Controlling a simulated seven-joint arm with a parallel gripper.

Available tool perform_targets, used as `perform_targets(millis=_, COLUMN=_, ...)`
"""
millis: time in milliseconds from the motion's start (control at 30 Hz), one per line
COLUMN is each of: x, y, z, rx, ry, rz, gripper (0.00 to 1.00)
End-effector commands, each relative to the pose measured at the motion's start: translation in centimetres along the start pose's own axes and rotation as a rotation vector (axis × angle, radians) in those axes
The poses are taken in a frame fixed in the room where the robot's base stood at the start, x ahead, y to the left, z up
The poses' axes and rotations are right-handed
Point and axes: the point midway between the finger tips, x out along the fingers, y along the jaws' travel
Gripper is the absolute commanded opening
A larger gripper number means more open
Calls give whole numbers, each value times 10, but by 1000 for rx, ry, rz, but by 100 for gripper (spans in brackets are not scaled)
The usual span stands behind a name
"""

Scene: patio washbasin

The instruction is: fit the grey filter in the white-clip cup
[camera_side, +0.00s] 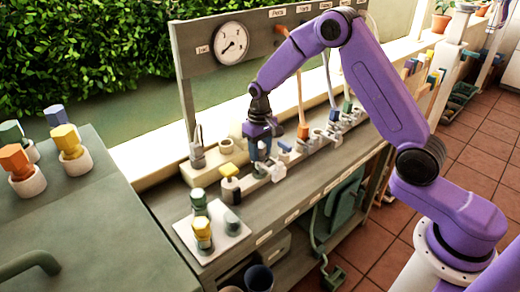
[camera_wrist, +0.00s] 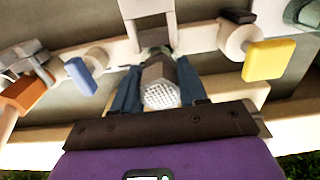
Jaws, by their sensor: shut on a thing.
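My gripper (camera_side: 262,152) points down over the row of cups along the bench and is shut on the grey filter. In the wrist view, the grey filter (camera_wrist: 158,84) shows a hexagonal body and a pale mesh end between the blue fingers. In the side view the fingers hide it. The white clip (camera_wrist: 148,8) stands out just beyond the filter in the wrist view, and it also shows right beside the fingers in the side view (camera_side: 278,171). Its cup is mostly hidden by the filter and fingers. I cannot tell whether the filter is inside it.
Neighbouring cups carry a yellow clip (camera_wrist: 268,60), a blue clip (camera_wrist: 80,76) and an orange clip (camera_wrist: 24,94), close on both sides. A white tray (camera_side: 181,226) with several filters lies at the bench's near end. A gauge (camera_side: 230,43) is on the back panel.

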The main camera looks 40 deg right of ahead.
Motion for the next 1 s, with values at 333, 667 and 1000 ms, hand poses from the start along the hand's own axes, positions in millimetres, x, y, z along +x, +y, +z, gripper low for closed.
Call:
perform_targets(millis=333, x=6, y=0, z=0, rx=0, ry=0, rz=0, gripper=12)
perform_targets(millis=667, x=10, y=0, z=0, rx=0, ry=0, rz=0, gripper=53)
perform_targets(millis=1000, x=5, y=0, z=-1, rx=0, ry=2, rz=0, gripper=53)
